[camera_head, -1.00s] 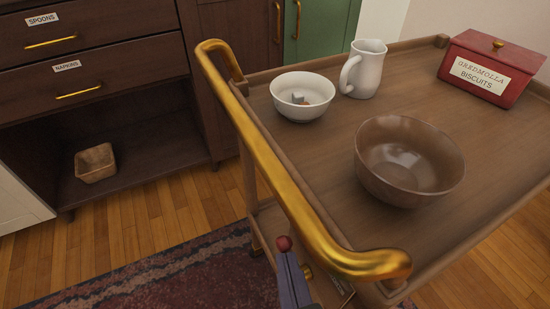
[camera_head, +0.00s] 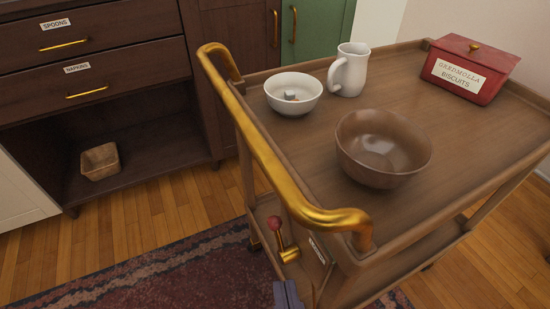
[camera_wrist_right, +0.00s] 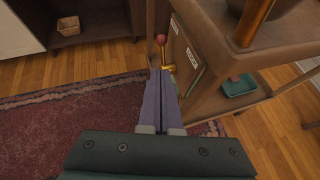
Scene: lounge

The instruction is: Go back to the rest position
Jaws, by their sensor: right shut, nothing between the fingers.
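My right gripper (camera_head: 287,294) shows at the bottom edge of the head view, just below a brass lever (camera_head: 289,254) with a red ball knob (camera_head: 275,224) on the cart's end. In the right wrist view its two bluish-grey fingers (camera_wrist_right: 162,82) are together with nothing held. Their tips lie close below the red knob (camera_wrist_right: 160,39) in that picture; I cannot tell whether they touch the lever. My left gripper is in neither view.
The wooden cart (camera_head: 440,135) has a thick brass handle (camera_head: 265,150). On it are a white bowl (camera_head: 293,103), a white jug (camera_head: 350,72), a brown bowl (camera_head: 384,170) and a red biscuit box (camera_head: 480,65). A dark cabinet (camera_head: 140,75) stands behind; a rug (camera_head: 160,275) covers the floor at left.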

